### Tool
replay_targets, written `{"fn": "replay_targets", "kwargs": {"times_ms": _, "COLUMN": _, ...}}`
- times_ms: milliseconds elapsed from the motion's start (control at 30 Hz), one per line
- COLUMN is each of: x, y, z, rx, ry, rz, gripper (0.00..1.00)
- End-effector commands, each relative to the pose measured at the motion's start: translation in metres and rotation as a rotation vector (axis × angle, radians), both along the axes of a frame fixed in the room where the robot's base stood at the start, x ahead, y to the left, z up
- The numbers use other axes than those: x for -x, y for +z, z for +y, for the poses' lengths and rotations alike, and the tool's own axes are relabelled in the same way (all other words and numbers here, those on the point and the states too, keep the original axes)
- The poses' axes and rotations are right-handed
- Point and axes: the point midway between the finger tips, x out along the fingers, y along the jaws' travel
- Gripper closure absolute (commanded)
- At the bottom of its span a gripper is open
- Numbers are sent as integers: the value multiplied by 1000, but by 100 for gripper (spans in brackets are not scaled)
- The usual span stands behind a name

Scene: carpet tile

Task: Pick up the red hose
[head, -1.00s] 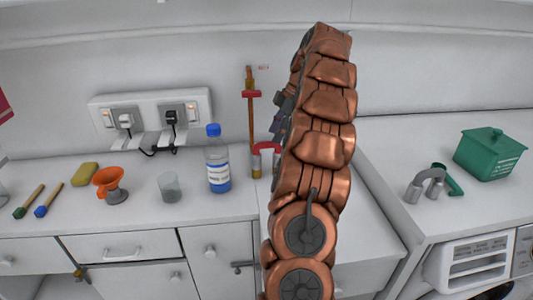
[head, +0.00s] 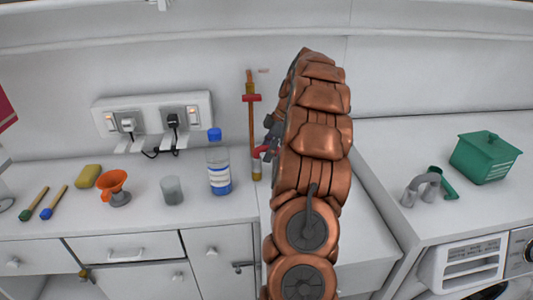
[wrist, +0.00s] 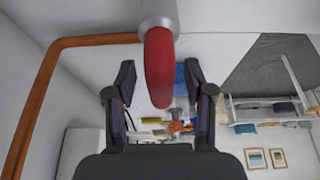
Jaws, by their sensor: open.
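The red hose (wrist: 159,70) shows large in the wrist view, a short curved tube coming out of a grey cylindrical fitting (wrist: 158,14). It lies between the two dark fingers of my gripper (wrist: 160,88), with a visible gap on either side. The fingers are open and hold nothing. In the head view only a small part of the red hose (head: 261,152) shows beside the copper pipe (head: 252,125), low on the wall. My arm and the gripper (head: 272,137) hide the rest of it.
A bottle with a blue cap (head: 219,165) stands left of the pipe. A clear cup (head: 172,190), an orange funnel (head: 114,187) and a yellow sponge (head: 88,176) are further left.

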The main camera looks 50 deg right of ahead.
Motion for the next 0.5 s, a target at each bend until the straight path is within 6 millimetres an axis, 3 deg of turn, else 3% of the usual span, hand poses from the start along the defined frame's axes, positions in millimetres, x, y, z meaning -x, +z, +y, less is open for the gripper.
{"fn": "replay_targets", "kwargs": {"times_ms": 300, "x": -1, "y": -5, "z": 2, "rx": -1, "ry": 1, "rz": 1, "gripper": 47}}
{"fn": "replay_targets", "kwargs": {"times_ms": 500, "x": -1, "y": -5, "z": 2, "rx": -1, "ry": 1, "rz": 1, "gripper": 68}}
